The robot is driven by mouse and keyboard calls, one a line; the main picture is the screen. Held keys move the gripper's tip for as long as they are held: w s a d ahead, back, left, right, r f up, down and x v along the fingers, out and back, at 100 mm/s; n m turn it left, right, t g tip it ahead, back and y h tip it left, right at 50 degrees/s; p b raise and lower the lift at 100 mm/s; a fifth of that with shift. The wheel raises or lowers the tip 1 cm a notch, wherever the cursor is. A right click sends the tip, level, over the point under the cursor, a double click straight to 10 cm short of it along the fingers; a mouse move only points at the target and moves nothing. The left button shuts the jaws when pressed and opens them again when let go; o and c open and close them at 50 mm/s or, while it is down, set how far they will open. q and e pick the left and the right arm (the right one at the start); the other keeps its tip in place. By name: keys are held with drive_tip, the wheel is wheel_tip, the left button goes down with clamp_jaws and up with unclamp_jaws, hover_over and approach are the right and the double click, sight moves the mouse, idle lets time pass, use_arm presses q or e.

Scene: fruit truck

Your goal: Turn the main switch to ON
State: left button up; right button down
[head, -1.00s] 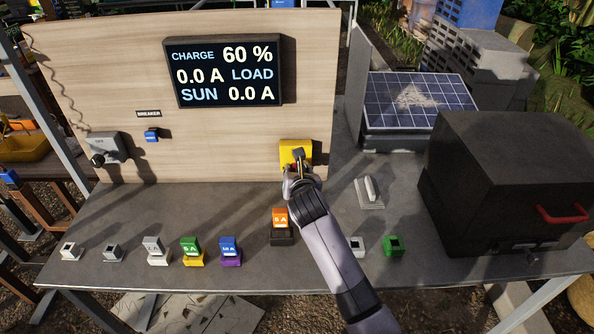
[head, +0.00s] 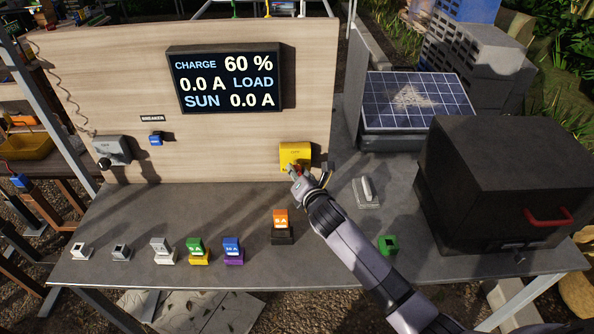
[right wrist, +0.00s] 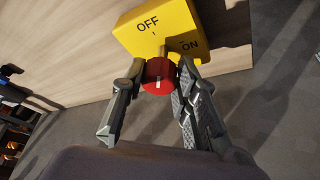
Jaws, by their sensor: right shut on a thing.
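The main switch is a yellow box (head: 293,153) low on the wooden panel. It also shows in the right wrist view (right wrist: 172,28), with the labels OFF and ON and a red knob (right wrist: 158,75). My right gripper (head: 295,172) is at the front of the box. In the right wrist view its fingers (right wrist: 158,82) are on either side of the red knob, shut on it. The knob has a small white mark on its face. I cannot tell which label the knob is set to. My left gripper is not in view.
A display (head: 225,78) reads CHARGE 60 %, 0.0 A LOAD, SUN 0.0 A. A blue breaker (head: 156,139) and grey box (head: 112,149) are on the panel's left. Coloured blocks, including an orange one (head: 281,219), line the table. A black box (head: 505,180) stands right.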

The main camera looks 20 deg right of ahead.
drive_tip(key=shift+d+f+m+t+y+b, duration=0.25)
drive_tip(key=shift+m+t+b, duration=0.4)
drive_tip(key=shift+m+b, duration=0.95)
drive_tip(key=shift+a+m+t+y+b, duration=0.15)
drive_tip(key=shift+m+t+y+b, duration=0.4)
drive_tip(key=shift+m+b, duration=1)
drive_tip(key=shift+d+f+m+t+y+b, duration=0.15)
drive_tip(key=shift+m+t+b, duration=0.65)
drive_tip(key=shift+m+b, duration=0.75)
drive_tip(key=shift+a+m, duration=0.1)
drive_tip(key=shift+m, duration=0.2)
drive_tip(key=shift+r, duration=0.1)
drive_tip(key=c, duration=1.2)
unclamp_jaws()
drive_tip(key=shift+c, duration=0.2)
